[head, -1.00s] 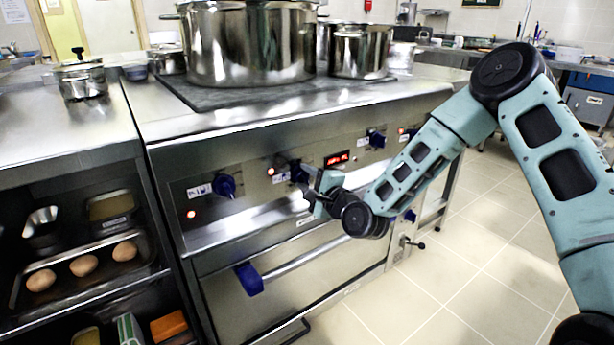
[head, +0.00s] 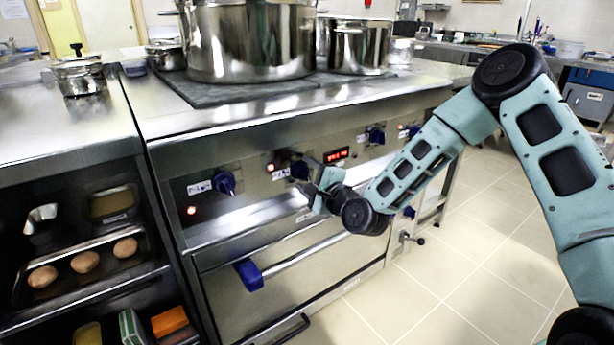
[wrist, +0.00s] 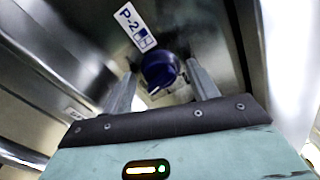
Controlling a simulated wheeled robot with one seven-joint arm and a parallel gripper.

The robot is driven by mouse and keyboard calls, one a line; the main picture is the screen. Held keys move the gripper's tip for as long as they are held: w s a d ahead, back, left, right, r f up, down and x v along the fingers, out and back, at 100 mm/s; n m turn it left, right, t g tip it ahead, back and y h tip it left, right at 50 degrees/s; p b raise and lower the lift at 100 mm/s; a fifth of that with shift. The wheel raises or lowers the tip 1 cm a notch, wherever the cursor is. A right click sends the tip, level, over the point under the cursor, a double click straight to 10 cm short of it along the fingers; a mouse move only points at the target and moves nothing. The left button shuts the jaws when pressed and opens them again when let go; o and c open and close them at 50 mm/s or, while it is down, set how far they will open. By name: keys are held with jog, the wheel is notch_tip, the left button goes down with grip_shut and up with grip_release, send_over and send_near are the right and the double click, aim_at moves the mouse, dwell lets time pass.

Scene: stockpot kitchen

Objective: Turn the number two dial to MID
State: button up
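The number two dial is a dark blue knob on the stove's front panel. In the wrist view the dial (wrist: 160,72) sits beside a white label (wrist: 135,27) reading P-2, and its pale pointer mark faces down and left. In the head view the dial (head: 299,170) is partly hidden by my gripper (head: 308,182). In the wrist view my gripper (wrist: 163,88) is open, with one finger on each side of the dial. I cannot tell whether the fingers touch it. No MID marking is readable.
Other blue dials (head: 224,182) and (head: 376,136) sit on the same panel. A red display (head: 336,155) is right of the number two dial. Large pots (head: 250,42) stand on top. The tiled floor (head: 440,275) at right is clear.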

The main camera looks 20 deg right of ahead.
jog(key=p+v, duration=0.6)
jog(key=v, duration=1.1)
jog(key=shift+s, duration=0.2)
